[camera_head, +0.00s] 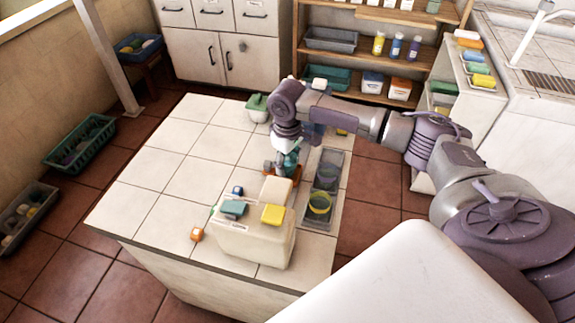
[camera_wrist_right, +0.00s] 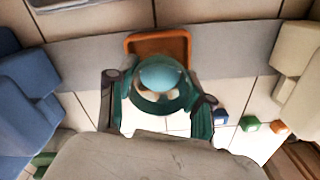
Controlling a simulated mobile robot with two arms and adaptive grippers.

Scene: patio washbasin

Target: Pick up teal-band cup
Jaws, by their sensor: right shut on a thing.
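The teal cup (camera_wrist_right: 160,78) sits between the two fingers of my right gripper (camera_wrist_right: 158,103) in the right wrist view, and the fingers close on it from both sides. In the head view, the cup (camera_head: 291,160) shows as a small teal shape at the end of my right gripper (camera_head: 287,166), over the tiled island top. I cannot tell whether its base is clear of the surface. An orange tray or block (camera_wrist_right: 158,42) lies just beyond the cup. My left gripper is in neither view.
A large cream container (camera_head: 255,240) with teal and yellow sponges on it stands in front of the gripper. A grey divided tray (camera_head: 322,190) with a yellow-rimmed cup (camera_head: 319,203) lies to the right. A green-lidded tub (camera_head: 257,107) stands behind. The island's left tiles (camera_head: 160,170) are clear.

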